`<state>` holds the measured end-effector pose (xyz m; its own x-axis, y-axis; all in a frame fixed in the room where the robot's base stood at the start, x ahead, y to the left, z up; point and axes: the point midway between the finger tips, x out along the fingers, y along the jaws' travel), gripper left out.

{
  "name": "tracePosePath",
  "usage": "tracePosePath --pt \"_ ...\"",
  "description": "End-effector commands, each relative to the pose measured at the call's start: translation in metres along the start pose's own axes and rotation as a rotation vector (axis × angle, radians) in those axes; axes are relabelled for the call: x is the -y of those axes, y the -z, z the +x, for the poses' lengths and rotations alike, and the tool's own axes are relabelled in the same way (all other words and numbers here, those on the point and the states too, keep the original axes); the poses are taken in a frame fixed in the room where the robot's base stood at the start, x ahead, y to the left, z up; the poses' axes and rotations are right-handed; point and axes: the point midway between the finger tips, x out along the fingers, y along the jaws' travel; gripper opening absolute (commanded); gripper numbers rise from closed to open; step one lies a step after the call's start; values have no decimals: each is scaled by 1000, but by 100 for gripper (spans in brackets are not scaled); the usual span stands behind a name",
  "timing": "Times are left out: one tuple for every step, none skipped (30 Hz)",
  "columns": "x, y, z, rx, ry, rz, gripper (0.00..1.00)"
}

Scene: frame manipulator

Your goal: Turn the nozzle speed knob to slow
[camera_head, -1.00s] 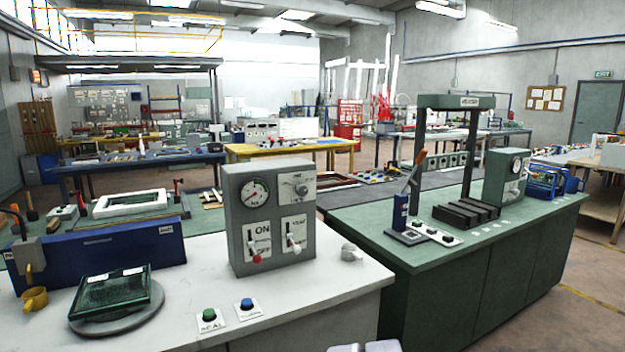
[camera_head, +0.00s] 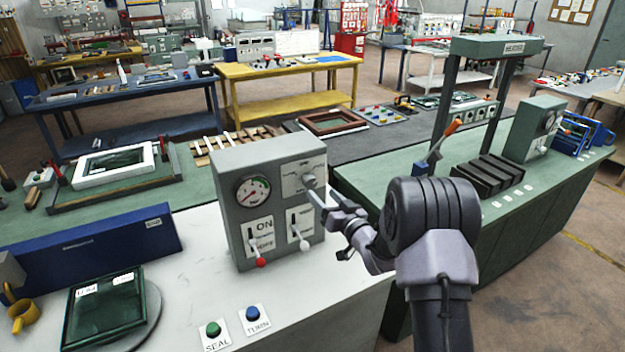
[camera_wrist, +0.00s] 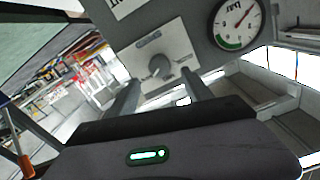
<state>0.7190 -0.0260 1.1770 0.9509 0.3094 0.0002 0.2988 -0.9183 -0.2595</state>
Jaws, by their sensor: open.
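The nozzle speed knob seems to be the small grey knob (camera_head: 309,181) on a light plate at the upper right of the grey control box (camera_head: 228,165). In the wrist view the knob (camera_wrist: 160,67) is a dark grey dial on its plate, ahead of and between my two fingers. The plate's lettering is too small to read surely. My gripper (camera_head: 322,196) is open just in front of the knob; in the wrist view its fingers (camera_wrist: 162,90) stand apart on either side of the knob, and I cannot tell whether they touch it.
The box also carries a dial gauge (camera_head: 253,190) and two levers, a red-tipped one (camera_head: 256,248) and a white-tipped one (camera_head: 299,232), below the knob. Green (camera_head: 213,329) and blue (camera_head: 253,313) buttons sit on the white bench in front. A green bench (camera_head: 500,235) stands right.

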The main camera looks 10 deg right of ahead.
Motion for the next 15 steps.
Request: tracePosePath --pt "1 0 14 -1 3 -1 59" --pt "1 0 23 -1 2 -1 59" --pt "1 0 33 -1 2 -2 59" --pt "1 -1 41 0 2 -1 59" --pt "1 0 47 -1 2 -2 59" --pt "1 0 55 -1 1 -1 59" --pt "0 0 60 0 0 -1 59" --pt "0 0 64 -1 0 -1 59" --pt "0 0 70 0 0 -1 59" --pt "0 0 73 0 1 -1 59" --pt "0 0 76 1 0 -1 59" --pt "0 0 79 1 0 -1 59" --pt "0 0 80 0 0 -1 59" --pt "0 0 81 0 0 -1 59" --pt "0 0 82 1 0 -1 59"
